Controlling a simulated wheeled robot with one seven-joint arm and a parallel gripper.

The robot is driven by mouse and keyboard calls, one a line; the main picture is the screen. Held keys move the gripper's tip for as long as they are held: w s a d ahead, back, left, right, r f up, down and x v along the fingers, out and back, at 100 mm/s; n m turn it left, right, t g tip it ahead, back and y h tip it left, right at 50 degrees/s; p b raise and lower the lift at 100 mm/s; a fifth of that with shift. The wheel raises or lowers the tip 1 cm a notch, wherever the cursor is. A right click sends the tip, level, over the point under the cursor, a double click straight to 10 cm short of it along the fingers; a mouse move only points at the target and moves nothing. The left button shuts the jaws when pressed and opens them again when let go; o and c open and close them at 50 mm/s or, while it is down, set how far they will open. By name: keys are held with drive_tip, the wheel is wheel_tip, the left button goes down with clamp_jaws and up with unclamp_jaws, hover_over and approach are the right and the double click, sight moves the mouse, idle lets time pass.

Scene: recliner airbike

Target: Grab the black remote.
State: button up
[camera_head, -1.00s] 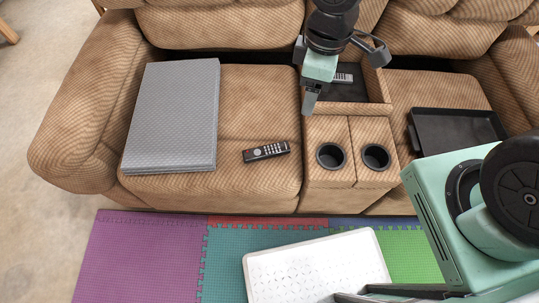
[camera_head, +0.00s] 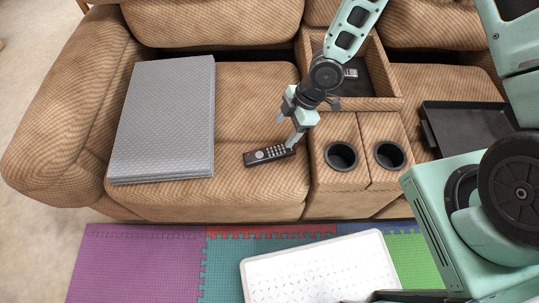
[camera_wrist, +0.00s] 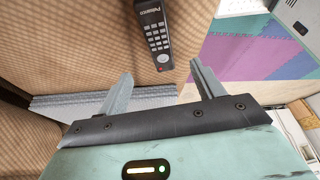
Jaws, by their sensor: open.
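The black remote (camera_head: 264,155) lies flat on the tan recliner seat, buttons up, between the grey folded mat and the cup-holder console. It also shows in the wrist view (camera_wrist: 154,34), beyond the fingertips and roughly between the lines of the two fingers. My gripper (camera_head: 285,132) is open and empty, just above the right end of the remote in the head view. In the wrist view its two fingers (camera_wrist: 164,80) are spread apart, with nothing between them.
A grey folded mat (camera_head: 163,120) lies left of the remote. The console with two cup holders (camera_head: 341,156) is at the right, with an open bin (camera_head: 382,103) behind it. A black tray (camera_head: 468,127) lies on the right seat. A white board (camera_head: 318,268) is in front.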

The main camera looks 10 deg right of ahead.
sight(270, 152)
drive_tip(key=b+x, duration=0.1)
drive_tip(key=x, duration=1)
drive_tip(key=shift+b, duration=0.35)
drive_tip(key=c, duration=1.1)
